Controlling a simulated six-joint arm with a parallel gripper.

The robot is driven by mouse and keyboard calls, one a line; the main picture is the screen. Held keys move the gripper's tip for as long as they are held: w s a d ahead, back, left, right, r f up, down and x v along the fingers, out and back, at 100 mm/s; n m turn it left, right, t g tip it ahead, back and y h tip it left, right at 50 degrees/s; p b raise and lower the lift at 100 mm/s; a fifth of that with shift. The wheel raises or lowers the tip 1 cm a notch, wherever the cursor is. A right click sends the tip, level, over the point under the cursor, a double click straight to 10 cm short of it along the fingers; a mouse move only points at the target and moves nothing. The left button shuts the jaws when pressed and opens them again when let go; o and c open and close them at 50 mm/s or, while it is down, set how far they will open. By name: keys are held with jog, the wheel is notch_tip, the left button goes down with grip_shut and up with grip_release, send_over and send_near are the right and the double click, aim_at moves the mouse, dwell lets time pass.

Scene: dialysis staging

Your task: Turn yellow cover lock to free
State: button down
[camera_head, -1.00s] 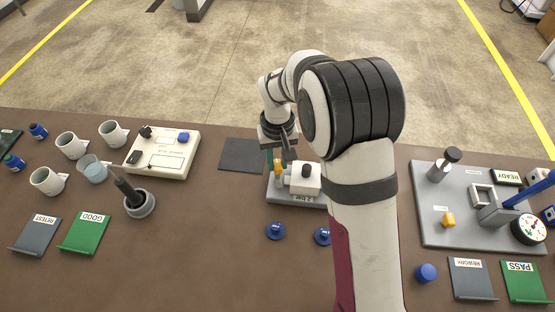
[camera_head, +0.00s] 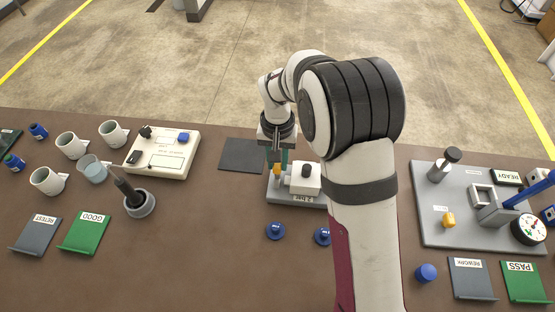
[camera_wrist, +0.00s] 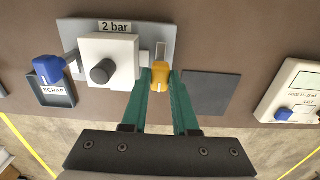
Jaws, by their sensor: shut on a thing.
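The yellow cover lock (camera_wrist: 161,80) is a small knob on the grey plate (camera_wrist: 73,30) marked "2 bar", beside a white block (camera_wrist: 113,52) with a dark knob. My gripper (camera_wrist: 160,75) has its green fingers on either side of the yellow lock and is shut on it. In the head view the yellow lock (camera_head: 277,170) shows below my gripper (camera_head: 277,160), left of the white block (camera_head: 304,182). My arm hides the right end of this plate in the head view. Part of the lock is hidden between the fingers.
A dark flat pad (camera_head: 242,154) lies left of the plate. Two blue caps (camera_head: 275,231) lie in front. A second grey fixture (camera_head: 428,228) with its own yellow knob (camera_head: 448,219) stands at right. A SCRAP tray (camera_wrist: 60,101) and a blue item (camera_wrist: 48,69) show in the wrist view.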

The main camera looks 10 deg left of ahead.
jog(key=c, duration=0.7)
grip_release()
notch_tip(320, 180, up, 16)
jog(key=shift+f, duration=0.1)
